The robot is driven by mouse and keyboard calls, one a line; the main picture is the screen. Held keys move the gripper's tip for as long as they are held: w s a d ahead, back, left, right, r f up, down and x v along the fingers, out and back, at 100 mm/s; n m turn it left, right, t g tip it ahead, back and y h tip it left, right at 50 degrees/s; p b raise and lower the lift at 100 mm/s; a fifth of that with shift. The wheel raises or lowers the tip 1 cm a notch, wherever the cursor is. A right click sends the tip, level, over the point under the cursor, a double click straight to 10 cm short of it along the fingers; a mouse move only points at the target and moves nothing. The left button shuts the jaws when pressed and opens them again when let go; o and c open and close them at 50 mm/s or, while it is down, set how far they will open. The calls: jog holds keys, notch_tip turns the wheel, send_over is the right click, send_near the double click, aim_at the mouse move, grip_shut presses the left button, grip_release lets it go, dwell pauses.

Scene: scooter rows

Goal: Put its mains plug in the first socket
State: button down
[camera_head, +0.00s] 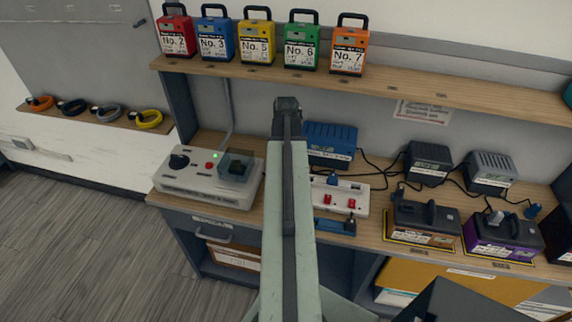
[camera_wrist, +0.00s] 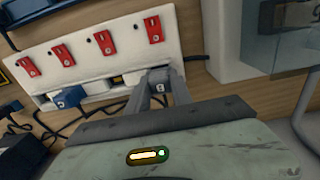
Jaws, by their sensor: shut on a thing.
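The white power strip (camera_wrist: 88,50) with several red switches fills the upper left of the wrist view. It also shows on the bench in the head view (camera_head: 358,208), its left part hidden behind my arm. A blue plug (camera_wrist: 68,98) sits in one of its sockets. My gripper (camera_wrist: 160,78) is shut at the strip's right end in the wrist view, by its socket edge. A small grey piece between the fingertips looks like the held plug; it is mostly hidden, and I cannot tell whether it is seated. My gripper's tips are hidden in the head view.
A blue charger (camera_head: 330,140) and two grey chargers (camera_head: 428,163) (camera_head: 490,172) stand behind, with loose black cables. Battery packs (camera_head: 427,218) (camera_head: 505,232) stand at right. A tester box (camera_head: 208,184) is left of my arm. A shelf (camera_head: 400,88) with several coloured packs hangs above.

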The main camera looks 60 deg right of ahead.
jog(key=shift+f+b, duration=0.55)
jog(key=shift+f, duration=0.1)
jog(key=c, duration=1.1)
grip_release()
jog(key=shift+o, duration=0.2)
notch_tip(320, 180, up, 8)
jog(key=p, duration=0.8)
jog(key=shift+f, duration=0.1)
jog(key=shift+s, duration=0.1)
